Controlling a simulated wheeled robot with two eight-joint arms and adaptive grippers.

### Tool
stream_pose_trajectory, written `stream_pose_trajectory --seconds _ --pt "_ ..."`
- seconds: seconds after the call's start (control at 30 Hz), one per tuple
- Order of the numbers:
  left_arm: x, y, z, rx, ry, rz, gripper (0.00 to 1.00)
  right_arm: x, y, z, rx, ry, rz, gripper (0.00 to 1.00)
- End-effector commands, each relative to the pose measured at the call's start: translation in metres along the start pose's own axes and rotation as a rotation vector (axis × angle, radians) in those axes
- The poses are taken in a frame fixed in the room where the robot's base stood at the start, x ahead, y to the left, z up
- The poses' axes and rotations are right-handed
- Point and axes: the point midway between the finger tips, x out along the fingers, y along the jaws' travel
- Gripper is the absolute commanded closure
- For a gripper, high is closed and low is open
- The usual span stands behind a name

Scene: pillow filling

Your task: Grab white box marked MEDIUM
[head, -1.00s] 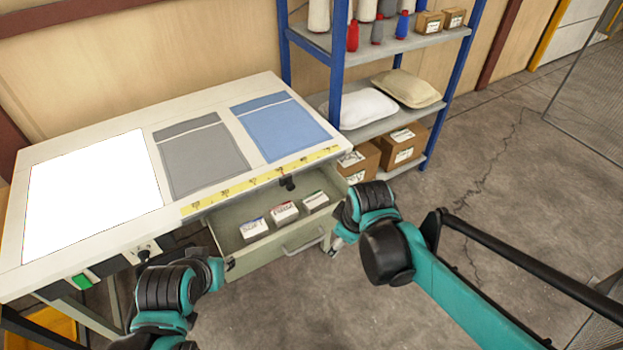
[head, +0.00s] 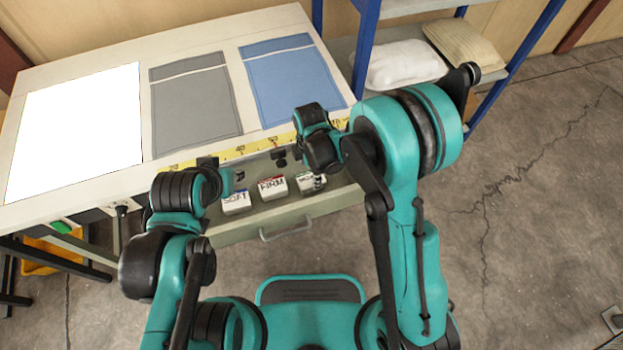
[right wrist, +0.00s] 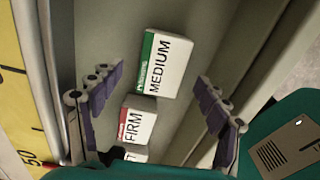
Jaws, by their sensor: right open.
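The white MEDIUM box (right wrist: 166,66) with a green edge lies in the open drawer (head: 335,205), seen in the right wrist view. In the head view the MEDIUM box (head: 304,184) is the rightmost of three and is partly covered by my right gripper (head: 318,182). My right gripper (right wrist: 158,80) is open and empty, with its fingers to either side of the boxes and apart from them. My left gripper (head: 240,180) is by the drawer's left end, partly hidden by its own arm; its jaws are unclear.
The red-edged FIRM box (head: 273,187) and blue-edged SOFT box (head: 236,203) stand to the left in the drawer. The worktable (head: 130,180) with grey and blue fabric pieces is behind. A shelf (head: 490,78) with pillows stands at the right.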

Motion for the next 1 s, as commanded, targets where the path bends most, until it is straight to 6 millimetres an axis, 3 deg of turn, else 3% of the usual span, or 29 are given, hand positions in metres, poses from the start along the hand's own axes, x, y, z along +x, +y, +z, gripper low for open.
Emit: stream_pose_trajectory --seconds 0.33,0.6,0.8,1.0 --pt "0.022 0.000 0.016 0.000 0.000 0.000 0.69 0.048 -0.003 0.000 0.002 0.000 0.001 0.24" --pt "0.021 0.000 0.015 0.000 0.000 0.000 0.69 0.051 -0.003 0.000 0.003 0.000 0.001 0.24" --pt "0.021 0.000 0.015 0.000 0.000 0.000 0.69 0.051 -0.003 0.000 0.003 0.000 0.001 0.77" --pt "0.022 0.000 0.015 0.000 0.000 0.000 0.69 0.051 -0.003 0.000 0.003 0.000 0.001 0.79"
